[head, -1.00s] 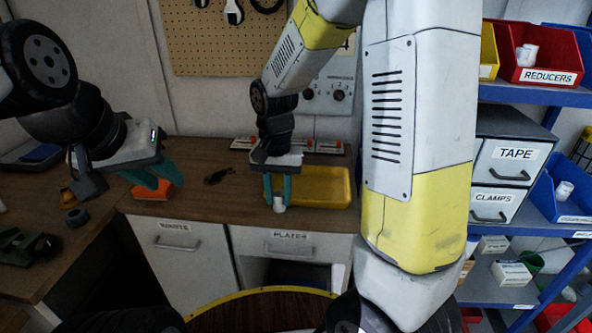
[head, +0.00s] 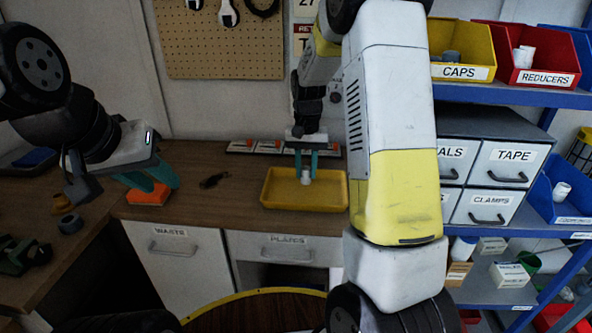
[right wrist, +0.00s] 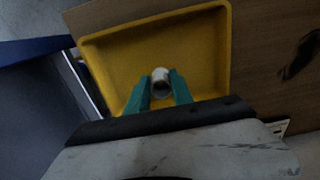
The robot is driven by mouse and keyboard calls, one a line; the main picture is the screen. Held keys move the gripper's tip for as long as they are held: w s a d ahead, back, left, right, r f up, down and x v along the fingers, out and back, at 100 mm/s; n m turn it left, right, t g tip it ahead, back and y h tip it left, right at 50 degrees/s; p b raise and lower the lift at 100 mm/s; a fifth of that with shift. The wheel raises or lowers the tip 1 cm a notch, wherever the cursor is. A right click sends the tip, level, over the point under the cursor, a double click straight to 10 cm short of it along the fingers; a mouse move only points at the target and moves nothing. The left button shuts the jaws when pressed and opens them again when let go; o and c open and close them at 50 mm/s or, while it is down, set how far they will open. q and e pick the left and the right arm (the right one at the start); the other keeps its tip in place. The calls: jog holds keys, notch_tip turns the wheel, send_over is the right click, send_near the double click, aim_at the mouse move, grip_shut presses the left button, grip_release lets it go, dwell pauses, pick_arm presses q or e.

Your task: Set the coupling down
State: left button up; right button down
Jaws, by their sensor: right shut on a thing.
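The coupling, a small white pipe fitting (head: 305,177), is between the teal fingers of my right gripper (head: 306,166). It also shows in the right wrist view (right wrist: 161,82), its dark bore facing the camera. My right gripper is shut on it, over the yellow tray (head: 276,200). In the right wrist view the tray (right wrist: 228,60) lies behind the coupling; whether the coupling touches the tray floor I cannot tell. My left gripper (head: 160,186) is at the left, over the bench near an orange block, its teal fingers apart and nothing seen between them.
The orange block (head: 148,197) and a dark ring (head: 70,224) lie on the bench. A dark object (head: 213,181) lies left of the tray. Labelled strips line the back of the bench. A blue shelf with bins (head: 460,70) and drawers stands at the right.

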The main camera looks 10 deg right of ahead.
aim_at(306, 176)
jog(key=shift+f, duration=1.75)
jog(key=shift+f, duration=0.2)
jog(key=c, duration=1.1)
grip_release()
notch_tip(306, 176, up, 12)
jog(key=s+r+n+t+y, duration=0.2)
jog(key=s+r+t, duration=0.1)
jog(key=s+r, duration=0.75)
jog(key=shift+s+a+f+n+t, duration=0.1)
jog(key=shift+s+a+n+t, duration=0.35)
jog(key=shift+s, duration=1.95)
jog(key=shift+s+a+f+n+t, duration=0.15)
jog(key=shift+s+a+t, duration=0.35)
jog(key=shift+s, duration=1.9)
jog(key=shift+s+a+f+n+t, duration=0.1)
jog(key=shift+s+a+n+t, duration=0.4)
jog(key=shift+s, duration=1.9)
